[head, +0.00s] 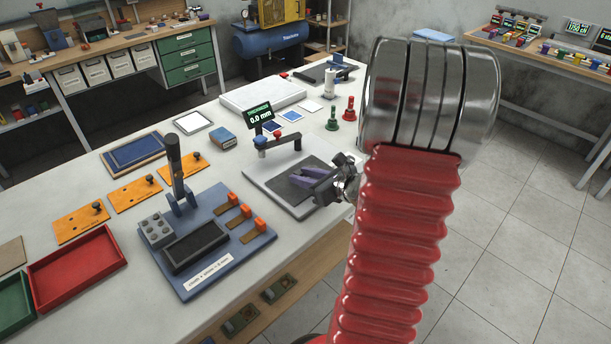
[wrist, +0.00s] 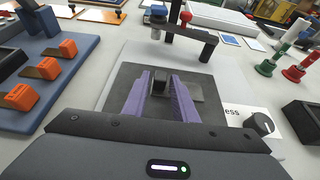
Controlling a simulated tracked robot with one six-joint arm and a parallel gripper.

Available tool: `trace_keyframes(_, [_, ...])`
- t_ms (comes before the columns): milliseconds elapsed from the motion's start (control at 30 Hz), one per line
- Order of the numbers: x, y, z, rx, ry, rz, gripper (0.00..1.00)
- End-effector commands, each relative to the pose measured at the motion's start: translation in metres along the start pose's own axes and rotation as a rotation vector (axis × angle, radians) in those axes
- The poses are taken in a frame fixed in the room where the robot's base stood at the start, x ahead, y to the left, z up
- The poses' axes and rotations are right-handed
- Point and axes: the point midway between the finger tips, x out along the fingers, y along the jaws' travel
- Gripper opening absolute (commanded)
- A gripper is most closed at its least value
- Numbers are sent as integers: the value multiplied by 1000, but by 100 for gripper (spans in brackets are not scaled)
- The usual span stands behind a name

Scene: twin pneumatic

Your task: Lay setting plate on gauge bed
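The gauge bed (head: 291,204) is a light grey slab with a dark square pad, near the middle of the bench; it also shows in the wrist view (wrist: 112,88). My gripper (head: 296,179) is low over the dark pad. In the wrist view its two purple fingers stand one on each side of a dark knob. The knob belongs to a grey plate, seemingly the setting plate (wrist: 194,92), which lies low over the pad, mostly hidden by the fingers. The fingers seem closed on the knob. Whether the plate touches the pad is unclear.
A gauge arm with a 0.0 mm display (head: 260,115) stands at the bed's back. A blue fixture (head: 205,270) with orange-tipped pieces is at left, near knobbed orange plates (head: 135,194). Red and green stands (head: 349,110) are behind. A black dial (wrist: 262,124) sits at the bed's right.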

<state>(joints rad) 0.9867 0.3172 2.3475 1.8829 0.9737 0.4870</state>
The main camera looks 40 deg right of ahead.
Motion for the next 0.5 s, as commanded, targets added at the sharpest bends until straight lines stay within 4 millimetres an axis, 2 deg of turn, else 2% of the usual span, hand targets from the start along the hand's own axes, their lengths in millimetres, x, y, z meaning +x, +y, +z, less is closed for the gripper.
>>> trace_keyframes(100, [0, 0, 0, 0, 0, 0, 34])
trace_keyframes(500, [-4, 0, 2, 0, -1, -1, 34])
